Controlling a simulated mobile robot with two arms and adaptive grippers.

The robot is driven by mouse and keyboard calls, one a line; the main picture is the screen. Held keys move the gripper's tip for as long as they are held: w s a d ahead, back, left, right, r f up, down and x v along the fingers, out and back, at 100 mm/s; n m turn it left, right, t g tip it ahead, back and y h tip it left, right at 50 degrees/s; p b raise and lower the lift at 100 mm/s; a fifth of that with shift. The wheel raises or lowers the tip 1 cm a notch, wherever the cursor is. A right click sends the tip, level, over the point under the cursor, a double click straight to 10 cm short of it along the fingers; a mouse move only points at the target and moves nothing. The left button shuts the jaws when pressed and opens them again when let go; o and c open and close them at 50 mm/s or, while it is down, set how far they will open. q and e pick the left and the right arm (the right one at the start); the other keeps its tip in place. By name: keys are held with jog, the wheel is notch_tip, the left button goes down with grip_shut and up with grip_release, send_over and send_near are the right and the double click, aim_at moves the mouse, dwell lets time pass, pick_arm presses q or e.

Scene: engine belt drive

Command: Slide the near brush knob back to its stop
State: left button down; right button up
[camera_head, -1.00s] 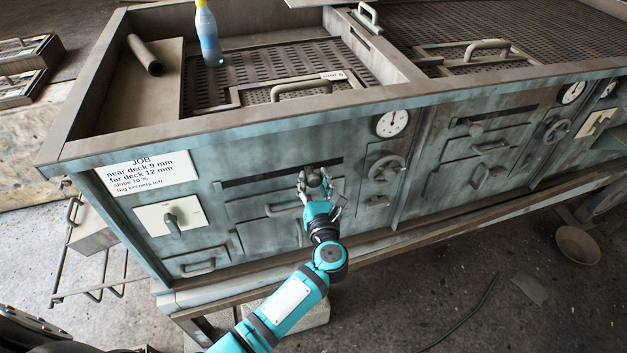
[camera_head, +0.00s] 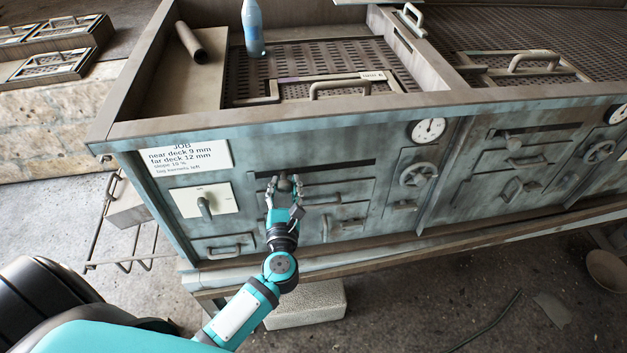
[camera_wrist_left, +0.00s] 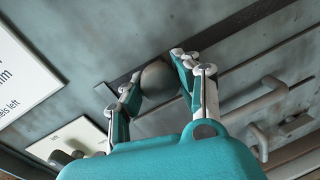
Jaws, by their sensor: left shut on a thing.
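The near brush knob (camera_head: 284,185) is a dark round ball at a long dark slot (camera_head: 335,165) in the teal front panel. It sits toward the left end of the slot, with a short stretch of slot to its left. My left gripper (camera_head: 285,187) is shut on the knob. In the left wrist view the grey ball (camera_wrist_left: 160,80) sits between the two fingertips (camera_wrist_left: 157,76), and the slot (camera_wrist_left: 235,25) runs on to the upper right. The knob's stem is hidden. My right gripper is not in view.
A switch plate (camera_head: 203,201) and the job sign (camera_head: 182,157) are left of the knob. Drawer handles (camera_head: 326,228) sit below, and a handwheel (camera_head: 418,175) and dial (camera_head: 427,130) to the right. A blue bottle (camera_head: 252,28) stands on the deck above.

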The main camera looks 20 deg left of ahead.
pick_arm(q)
jog(key=s+a, duration=0.2)
jog(key=a, duration=0.1)
jog(key=shift+s+a, duration=0.1)
jog(key=shift+a, duration=0.05)
jog(key=c, duration=1.3)
grip_release()
jog(key=o, duration=0.4)
jog(key=shift+s+a, duration=0.15)
jog(key=shift+s+d, duration=0.15)
jog(key=shift+d, duration=0.1)
jog(key=v, duration=1.1)
jog(key=shift+s+d, duration=0.1)
jog(key=shift+s, duration=0.15)
